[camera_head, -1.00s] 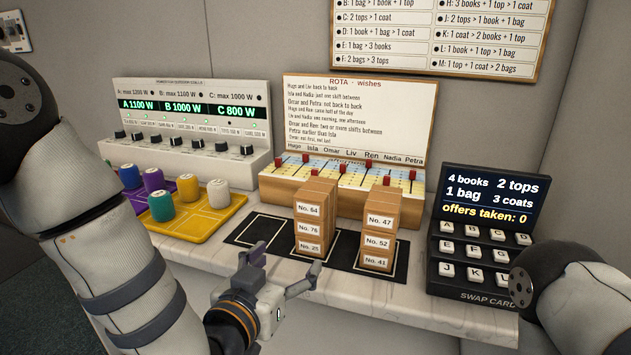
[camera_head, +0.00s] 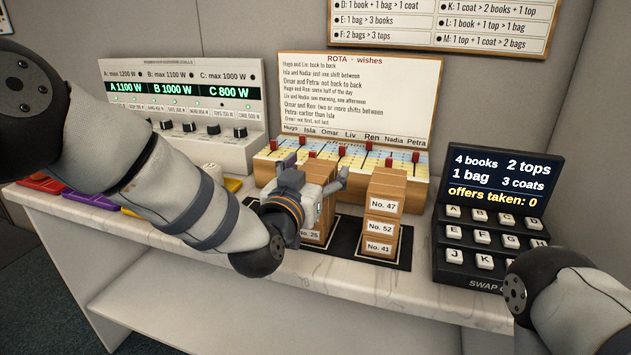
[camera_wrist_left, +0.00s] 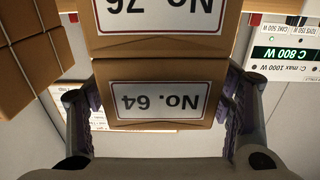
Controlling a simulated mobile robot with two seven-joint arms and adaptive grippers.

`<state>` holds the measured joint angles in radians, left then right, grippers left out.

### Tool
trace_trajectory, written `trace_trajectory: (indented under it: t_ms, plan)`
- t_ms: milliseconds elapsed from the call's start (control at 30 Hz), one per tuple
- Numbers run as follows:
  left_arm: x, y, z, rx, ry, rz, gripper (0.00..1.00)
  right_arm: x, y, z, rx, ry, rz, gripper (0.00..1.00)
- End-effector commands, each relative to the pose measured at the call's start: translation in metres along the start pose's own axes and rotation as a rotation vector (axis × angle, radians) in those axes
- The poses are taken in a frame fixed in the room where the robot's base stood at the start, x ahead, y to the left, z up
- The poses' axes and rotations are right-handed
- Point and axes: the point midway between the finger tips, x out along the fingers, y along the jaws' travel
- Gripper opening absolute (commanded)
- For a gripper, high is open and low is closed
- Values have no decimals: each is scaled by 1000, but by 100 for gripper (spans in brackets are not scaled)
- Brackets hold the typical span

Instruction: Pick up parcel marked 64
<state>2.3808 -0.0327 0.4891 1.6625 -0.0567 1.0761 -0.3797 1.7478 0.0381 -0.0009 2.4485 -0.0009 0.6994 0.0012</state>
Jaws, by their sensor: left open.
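In the left wrist view, which is upside down, the brown parcel marked 64 (camera_wrist_left: 208,103) faces me with its white label. It is at the top of its stack, against parcel 76 (camera_wrist_left: 228,20). My left gripper (camera_wrist_left: 162,88) is open, with one finger on each side of parcel 64; I cannot tell whether they touch it. In the head view my left gripper (camera_head: 314,174) is at the top of the left stack and hides most of parcel 64 and parcel 76. The stack's bottom parcel (camera_head: 313,234) shows below. My right gripper is out of view.
Close on the right stands a second stack with parcel 47 (camera_head: 384,206) on top, above 52 and 41. Behind are the rota board (camera_head: 360,95) and its pegged rack. A swap card keypad (camera_head: 490,240) stands at the right. The counter's front strip is clear.

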Motion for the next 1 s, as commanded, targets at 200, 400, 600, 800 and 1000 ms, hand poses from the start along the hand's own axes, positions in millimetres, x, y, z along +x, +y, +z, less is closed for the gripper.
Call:
trace_trajectory:
  t_ms: [200,400,600,800,1000]
  plan:
    - [0,0,-2,0,2,0,42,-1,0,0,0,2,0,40]
    - [0,0,-2,0,3,0,18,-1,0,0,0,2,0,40]
    - [0,0,-4,0,3,0,18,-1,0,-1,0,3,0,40]
    - [-1,0,-36,2,11,-1,18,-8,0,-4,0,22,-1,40]
    - [-44,20,-102,9,25,1,18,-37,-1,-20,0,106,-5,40]
